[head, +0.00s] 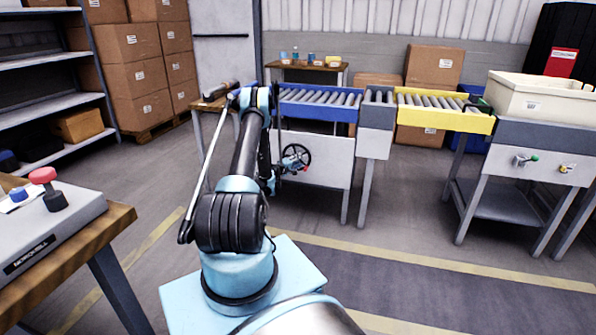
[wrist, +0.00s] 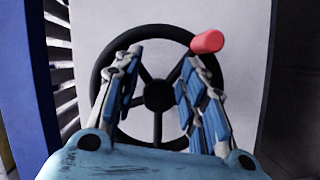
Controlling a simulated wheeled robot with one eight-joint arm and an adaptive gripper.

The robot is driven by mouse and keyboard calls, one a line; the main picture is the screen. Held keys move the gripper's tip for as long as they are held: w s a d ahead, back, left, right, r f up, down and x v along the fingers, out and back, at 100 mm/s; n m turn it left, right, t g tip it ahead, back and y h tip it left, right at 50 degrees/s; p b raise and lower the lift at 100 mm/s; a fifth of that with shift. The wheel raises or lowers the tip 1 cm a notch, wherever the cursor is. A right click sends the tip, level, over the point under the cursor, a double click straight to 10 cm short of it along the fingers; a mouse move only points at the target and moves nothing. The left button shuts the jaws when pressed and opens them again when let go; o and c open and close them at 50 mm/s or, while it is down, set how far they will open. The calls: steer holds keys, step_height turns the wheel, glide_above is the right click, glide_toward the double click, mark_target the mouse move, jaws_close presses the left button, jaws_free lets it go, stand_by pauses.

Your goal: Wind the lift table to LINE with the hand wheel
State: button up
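The hand wheel (head: 296,157) is black and spoked, on the white front panel of the lift table (head: 320,150) under the blue-framed roller section. In the wrist view the hand wheel (wrist: 158,95) fills the middle, with a red handle knob (wrist: 207,42) at its upper right. My gripper (wrist: 162,62) is open in front of the wheel, its blue-padded fingers spread on either side of the hub, and the knob is outside them, beyond the right finger. I cannot tell whether the fingers touch the wheel. No LINE mark is legible.
A yellow-framed roller conveyor (head: 445,108) stands to the right of the lift table. A bench with valves (head: 535,162) carries a cream bin (head: 540,97). A wooden table (head: 75,240) with a red-knobbed device is at left. The floor ahead right is clear.

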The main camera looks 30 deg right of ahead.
steer(key=shift+r, duration=1.25)
